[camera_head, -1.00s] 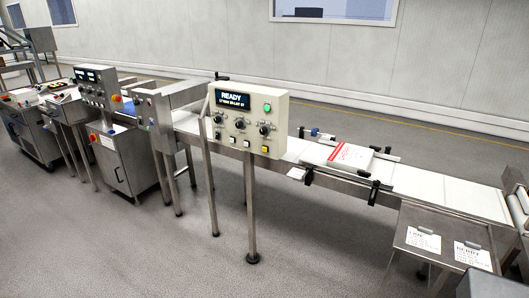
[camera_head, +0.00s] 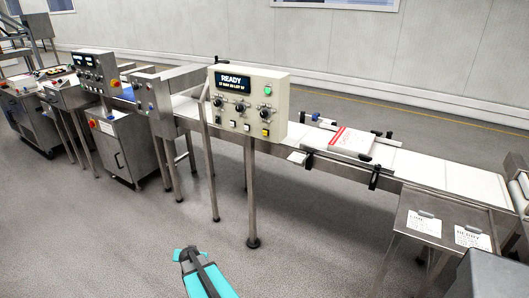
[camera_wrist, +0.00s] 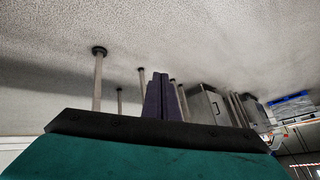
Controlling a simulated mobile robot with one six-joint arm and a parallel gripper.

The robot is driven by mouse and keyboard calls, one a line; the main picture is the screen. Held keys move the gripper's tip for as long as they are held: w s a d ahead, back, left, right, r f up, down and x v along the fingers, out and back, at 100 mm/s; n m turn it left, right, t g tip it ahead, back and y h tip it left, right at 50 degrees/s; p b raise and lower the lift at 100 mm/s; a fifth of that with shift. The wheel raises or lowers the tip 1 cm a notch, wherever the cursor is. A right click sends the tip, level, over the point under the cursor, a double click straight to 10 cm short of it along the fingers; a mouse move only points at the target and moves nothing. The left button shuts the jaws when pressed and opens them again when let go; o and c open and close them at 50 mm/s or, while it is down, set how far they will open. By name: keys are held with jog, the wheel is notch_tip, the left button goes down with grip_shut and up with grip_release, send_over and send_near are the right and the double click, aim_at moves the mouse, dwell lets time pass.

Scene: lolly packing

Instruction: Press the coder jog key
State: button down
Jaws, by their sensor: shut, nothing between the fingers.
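The coder panel (camera_head: 222,100) is a cream box on metal legs beside the conveyor. Its display (camera_head: 233,82) reads READY with a smaller line below. It carries several dark knobs, a green button (camera_head: 268,91) at upper right, and a bottom row with a white key (camera_head: 232,125) and a yellow key (camera_head: 265,132). Key labels are too small to read, so I cannot tell which is jog. My gripper (camera_head: 187,254) is low in the head view, well below the panel and apart from it. Its dark fingers (camera_wrist: 163,98) are together and empty in the wrist view.
The white conveyor (camera_head: 430,170) runs behind the panel and bears a red-and-white carton (camera_head: 351,142). A metal side table (camera_head: 410,200) with labels stands at right. Steel machines (camera_head: 120,145) stand at left. The grey floor in front of the panel is clear.

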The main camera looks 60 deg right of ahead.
aim_at(265, 133)
jog(key=w+d+r+m+t+h+b, duration=0.1)
jog(key=d+r+m+t+h, duration=0.15)
jog(key=d+r, duration=0.7)
jog(key=w+d+r+m+t+h, duration=0.1)
jog(key=d+r+m+t+h, duration=0.15)
jog(key=d+r, duration=0.75)
jog(key=s+d+r+m+t+h, duration=0.1)
jog(key=s+d+r, duration=0.2)
jog(key=d+r, duration=0.3)
jog(key=s+d+r+m+t+h, duration=0.1)
jog(key=s+d+r+h, duration=0.1)
jog(key=d+r, duration=0.4)
jog(key=s+d+r+m+t+h+b, duration=0.1)
jog(key=s+d+r+h, duration=0.1)
jog(key=s+d+r, duration=0.2)
jog(key=d+r, duration=0.2)
jog(key=d, duration=0.2)
jog(key=shift+m, duration=0.4)
jog(key=shift+d, duration=0.1)
jog(key=shift+d+p, duration=1.45)
jog(key=shift+d, duration=2.8)
jog(key=shift+d, duration=0.1)
jog(key=shift+d, duration=0.3)
